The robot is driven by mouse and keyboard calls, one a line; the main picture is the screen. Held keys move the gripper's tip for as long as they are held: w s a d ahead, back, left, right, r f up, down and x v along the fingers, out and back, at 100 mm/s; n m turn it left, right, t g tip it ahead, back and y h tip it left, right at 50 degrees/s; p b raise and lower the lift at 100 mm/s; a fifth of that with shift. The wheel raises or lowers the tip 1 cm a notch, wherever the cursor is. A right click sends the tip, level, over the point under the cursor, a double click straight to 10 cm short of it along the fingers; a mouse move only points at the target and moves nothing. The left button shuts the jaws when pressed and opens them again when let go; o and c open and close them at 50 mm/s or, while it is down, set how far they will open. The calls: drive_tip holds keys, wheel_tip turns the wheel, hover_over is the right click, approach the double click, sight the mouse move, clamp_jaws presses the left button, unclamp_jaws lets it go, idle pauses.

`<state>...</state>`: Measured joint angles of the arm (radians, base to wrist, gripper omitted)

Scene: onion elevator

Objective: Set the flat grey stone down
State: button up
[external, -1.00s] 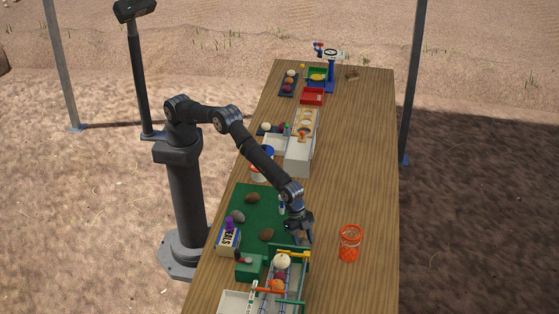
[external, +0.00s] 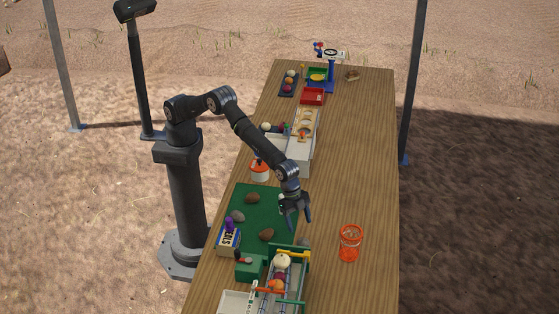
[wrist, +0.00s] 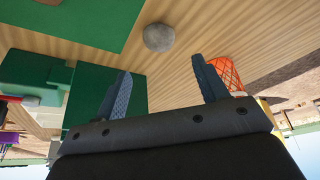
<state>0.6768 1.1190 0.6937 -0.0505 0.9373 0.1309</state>
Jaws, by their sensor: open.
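The flat grey stone (wrist: 158,37) lies on the bare wooden table, just off the edge of the green mat (wrist: 70,18) in the wrist view. In the external view a small grey patch of the stone (external: 304,242) shows beside the green-framed elevator (external: 292,283). My gripper (external: 295,224) is open and empty above the table, near the mat's right edge. In the wrist view my gripper's fingers (wrist: 163,68) are spread wide, and the stone is beyond their tips, apart from both.
An orange mesh basket (external: 350,243) stands on the table to the right. A brown stone (external: 253,197), a grey stone (external: 237,216) and another brown stone (external: 266,234) lie on the mat. A SEALS box (external: 228,240) stands at its left. The table's right side is mostly clear.

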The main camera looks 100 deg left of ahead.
sight(304, 241)
drive_tip(key=shift+v, duration=1.85)
drive_tip(key=shift+f, duration=0.1)
drive_tip(key=x, duration=1.1)
drive_tip(key=shift+w+f, duration=0.1)
drive_tip(key=shift+f, duration=0.25)
drive_tip(key=shift+w+d+r, duration=0.1)
drive_tip(key=shift+d+r, duration=0.05)
drive_tip(key=shift+r, duration=1.35)
drive_tip(key=shift+f, duration=0.1)
